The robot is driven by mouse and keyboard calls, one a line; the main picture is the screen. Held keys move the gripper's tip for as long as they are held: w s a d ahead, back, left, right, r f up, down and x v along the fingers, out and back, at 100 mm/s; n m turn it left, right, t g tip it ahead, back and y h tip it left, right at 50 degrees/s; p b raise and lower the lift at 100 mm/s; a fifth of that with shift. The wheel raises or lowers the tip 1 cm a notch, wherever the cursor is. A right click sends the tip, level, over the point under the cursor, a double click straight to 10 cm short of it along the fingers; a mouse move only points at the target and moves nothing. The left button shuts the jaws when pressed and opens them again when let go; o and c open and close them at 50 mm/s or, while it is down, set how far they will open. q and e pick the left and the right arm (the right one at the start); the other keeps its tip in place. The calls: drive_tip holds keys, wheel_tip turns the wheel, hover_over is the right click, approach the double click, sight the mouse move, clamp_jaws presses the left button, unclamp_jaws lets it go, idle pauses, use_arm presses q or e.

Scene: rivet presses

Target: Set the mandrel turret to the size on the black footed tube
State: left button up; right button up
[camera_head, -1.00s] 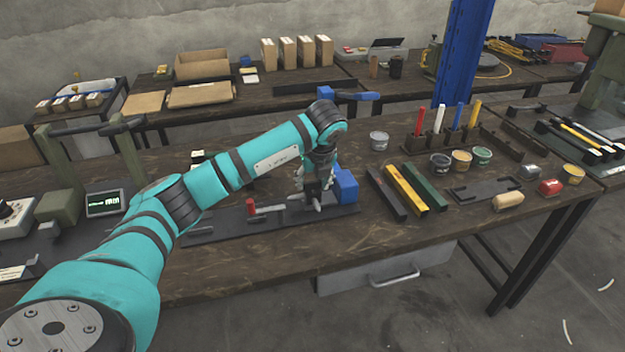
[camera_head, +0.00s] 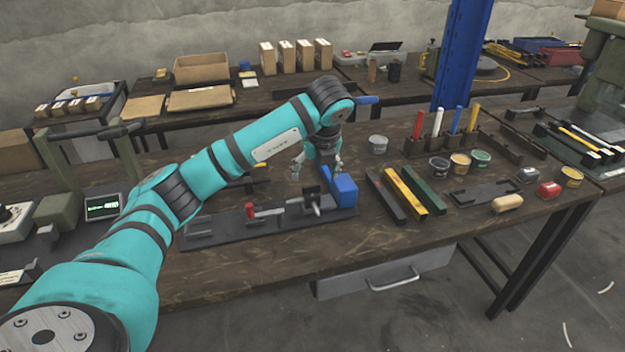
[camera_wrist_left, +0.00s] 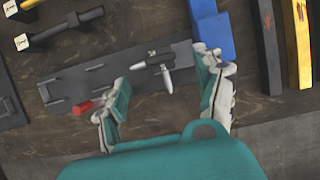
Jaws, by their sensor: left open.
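The mandrel turret (camera_head: 312,197) is a small dark piece with pale pointed mandrels, standing on a dark base plate (camera_head: 230,228) beside a blue block (camera_head: 345,191). In the left wrist view the turret (camera_wrist_left: 154,66) shows two light mandrels pointing different ways. My left gripper (camera_head: 317,168) is open and empty, above and behind the turret. In the left wrist view its fingers (camera_wrist_left: 165,85) are spread on either side of the turret, apart from it. A black tube (camera_wrist_left: 66,27) with a pale labelled foot lies at the upper left there; its label is too small to read.
A red-tipped lever (camera_head: 251,210) is on the base plate. Black, yellow (camera_head: 405,190) and green bars lie to the right. Several small cups (camera_head: 460,163) and a rack with coloured sticks (camera_head: 455,122) stand beyond. A small display (camera_head: 103,205) is at the left.

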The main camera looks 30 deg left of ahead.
use_arm(q)
drive_tip(key=v, duration=0.5)
drive_tip(key=shift+d+r, duration=0.1)
drive_tip(key=shift+r, duration=0.2)
